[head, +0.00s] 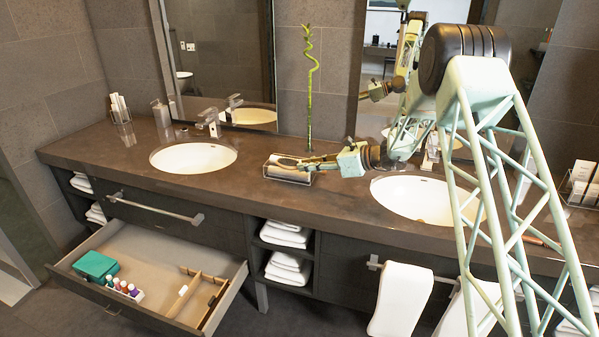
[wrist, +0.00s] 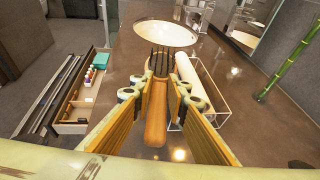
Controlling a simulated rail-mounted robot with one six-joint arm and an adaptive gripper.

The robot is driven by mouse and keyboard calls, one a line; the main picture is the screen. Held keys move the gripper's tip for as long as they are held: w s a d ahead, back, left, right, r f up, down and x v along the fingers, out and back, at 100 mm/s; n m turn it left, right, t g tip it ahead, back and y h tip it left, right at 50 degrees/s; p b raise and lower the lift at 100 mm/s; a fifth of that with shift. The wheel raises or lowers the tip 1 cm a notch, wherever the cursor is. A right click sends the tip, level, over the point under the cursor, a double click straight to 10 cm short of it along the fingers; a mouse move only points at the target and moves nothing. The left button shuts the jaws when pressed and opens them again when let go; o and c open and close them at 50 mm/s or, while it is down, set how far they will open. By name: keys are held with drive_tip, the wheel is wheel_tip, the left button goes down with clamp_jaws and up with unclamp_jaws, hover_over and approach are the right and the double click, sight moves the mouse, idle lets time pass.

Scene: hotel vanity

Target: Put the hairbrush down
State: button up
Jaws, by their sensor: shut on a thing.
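My gripper (wrist: 156,100) is shut on the hairbrush, with a finger on each side of its wooden handle (wrist: 156,117). The dark bristles (wrist: 160,62) point out ahead of the fingers, toward the left basin in the wrist view. In the head view my gripper (head: 322,162) is over the counter between the two basins, at the wire basket. I cannot tell whether the brush touches the counter or the basket.
The wire basket (head: 270,174) holds a white rolled towel (wrist: 193,80), right beside the brush in the wrist view. A bamboo stalk (head: 309,100) stands behind. The left basin (head: 193,158) is nearby. An open drawer (head: 150,250) holds a teal box (head: 96,264), small bottles and wooden dividers.

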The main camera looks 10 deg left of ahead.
drive_tip(key=w+d+r+m+t+h, duration=0.2)
drive_tip(key=w+d+m+t, duration=0.15)
drive_tip(key=w, duration=0.35)
drive_tip(key=m+t+h+b, duration=0.2)
drive_tip(key=m+t+h, duration=0.1)
drive_tip(key=m, duration=0.1)
hover_over(330, 173)
drive_tip(key=shift+s+f+n, duration=0.1)
drive_tip(key=shift+s+n, duration=0.1)
drive_tip(key=shift+n, duration=0.05)
drive_tip(key=shift+f+b, duration=0.5)
drive_tip(key=shift+f, duration=2.65)
drive_tip(key=shift+f, duration=0.1)
drive_tip(key=shift+f+b, duration=0.35)
drive_tip(key=shift+f, duration=1.4)
drive_tip(key=shift+f, duration=0.15)
